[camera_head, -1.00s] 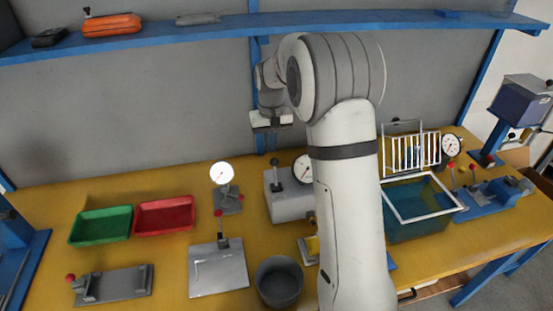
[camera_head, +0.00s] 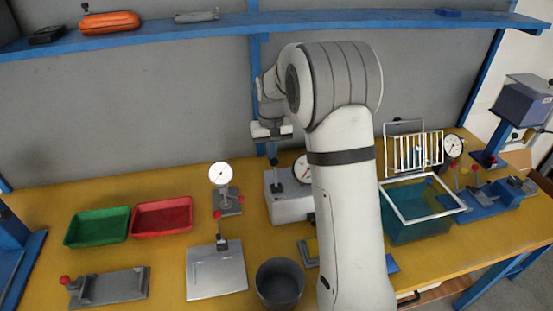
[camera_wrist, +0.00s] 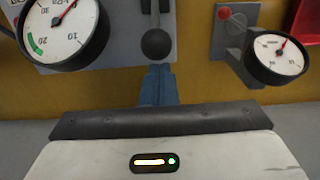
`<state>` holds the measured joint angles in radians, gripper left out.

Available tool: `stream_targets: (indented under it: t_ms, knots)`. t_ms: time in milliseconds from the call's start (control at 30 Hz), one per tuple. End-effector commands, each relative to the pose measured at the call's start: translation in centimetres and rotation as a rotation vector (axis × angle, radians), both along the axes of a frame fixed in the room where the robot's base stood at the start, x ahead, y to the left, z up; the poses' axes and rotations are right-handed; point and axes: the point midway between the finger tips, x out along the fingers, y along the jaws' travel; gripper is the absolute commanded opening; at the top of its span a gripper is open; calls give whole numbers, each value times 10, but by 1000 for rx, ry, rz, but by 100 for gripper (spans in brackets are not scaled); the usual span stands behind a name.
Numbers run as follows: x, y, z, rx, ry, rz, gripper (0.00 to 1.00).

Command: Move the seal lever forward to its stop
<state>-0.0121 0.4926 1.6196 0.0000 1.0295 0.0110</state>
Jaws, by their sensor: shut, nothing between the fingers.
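The black-knobbed lever (camera_head: 275,173), which looks like the seal lever, stands upright on a grey box (camera_head: 290,209) with a round dial at the back middle of the bench. In the wrist view its ball knob (camera_wrist: 156,44) is just beyond the tips of my gripper (camera_wrist: 158,72). My gripper (camera_head: 272,148) is shut and empty, pointing down just above the knob. I cannot tell whether the tips touch the knob. My arm hides part of the box's right side.
A gauge on a stand (camera_head: 221,175) is left of the box. A plate with a red-knobbed lever (camera_head: 217,269) and a dark cup (camera_head: 280,283) are in front. Red (camera_head: 162,217) and green (camera_head: 97,228) trays are further left. A teal tank (camera_head: 415,220) stands right.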

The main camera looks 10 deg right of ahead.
Motion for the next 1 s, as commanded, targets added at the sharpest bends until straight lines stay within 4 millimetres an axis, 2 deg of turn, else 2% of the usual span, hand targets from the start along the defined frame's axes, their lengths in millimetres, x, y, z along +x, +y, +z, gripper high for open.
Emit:
stream_targets:
  t_ms: [367,667,1000]
  knots:
    - [-14,0,7,0,0,0,0]
    - [-14,0,6,0,1,0,0]
    - [-28,0,6,0,1,-1,0]
